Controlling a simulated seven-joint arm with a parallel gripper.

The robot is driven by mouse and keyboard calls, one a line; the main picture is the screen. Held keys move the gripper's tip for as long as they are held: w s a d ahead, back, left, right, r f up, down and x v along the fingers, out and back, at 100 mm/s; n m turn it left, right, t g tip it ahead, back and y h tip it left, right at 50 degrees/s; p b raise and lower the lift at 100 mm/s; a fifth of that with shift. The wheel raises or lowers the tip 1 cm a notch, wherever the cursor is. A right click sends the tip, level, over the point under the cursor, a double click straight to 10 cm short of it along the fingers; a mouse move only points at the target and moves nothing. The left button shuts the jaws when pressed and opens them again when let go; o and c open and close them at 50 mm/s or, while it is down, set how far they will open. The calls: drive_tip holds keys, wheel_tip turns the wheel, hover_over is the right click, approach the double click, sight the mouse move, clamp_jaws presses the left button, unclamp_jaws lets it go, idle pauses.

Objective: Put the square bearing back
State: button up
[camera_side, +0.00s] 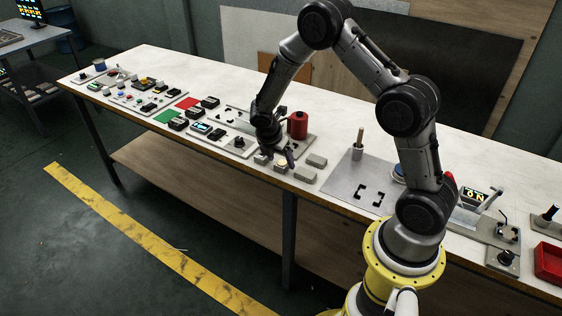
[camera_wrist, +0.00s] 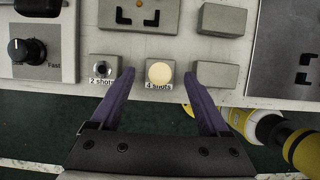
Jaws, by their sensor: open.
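I cannot make out a square bearing for certain in either view. My gripper (camera_wrist: 159,74) is open, with purple fingers pointing at the table's front edge; in the side view (camera_side: 278,156) it is low over that edge. A grey block with a pale round button, labelled "4 shots" (camera_wrist: 159,73), shows between the fingertips; whether they touch it is unclear. A "2 shots" block (camera_wrist: 104,68) with a metallic round button is just left of the left finger. Two plain grey blocks (camera_wrist: 217,75) (camera_wrist: 222,20) are to the right. Nothing is visibly held.
A red cylinder (camera_side: 298,125) stands behind my gripper. A grey plate (camera_side: 345,190) with black corner marks lies to its right. A Slow-Fast knob (camera_wrist: 20,49) is at left in the wrist view. Several devices crowd the table's left; its back strip (camera_side: 215,80) is clear.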

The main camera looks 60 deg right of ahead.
drive_tip(key=s+a+r+m+t+y, duration=0.1)
drive_tip(key=s+a+r+m, duration=0.2)
drive_tip(key=r, duration=0.4)
drive_tip(key=s+a+r+m, duration=0.2)
drive_tip(key=s+a+r, duration=0.1)
drive_tip(key=r, duration=0.5)
drive_tip(key=s+a+r+m+t+y, duration=0.1)
drive_tip(key=s+a+r+m, duration=0.2)
drive_tip(key=r, duration=0.4)
drive_tip(key=s+a+r+m+t+y, duration=0.1)
drive_tip(key=s+a+r+m, duration=0.1)
drive_tip(key=s+m, duration=0.3)
drive_tip(key=s+a+r+m+t+y, duration=0.1)
drive_tip(key=s+a+m, duration=0.3)
drive_tip(key=s, duration=0.6)
drive_tip(key=shift+a+r+m+t+y, duration=0.25)
drive_tip(key=shift+r+m+t, duration=0.25)
drive_tip(key=shift+t, duration=0.3)
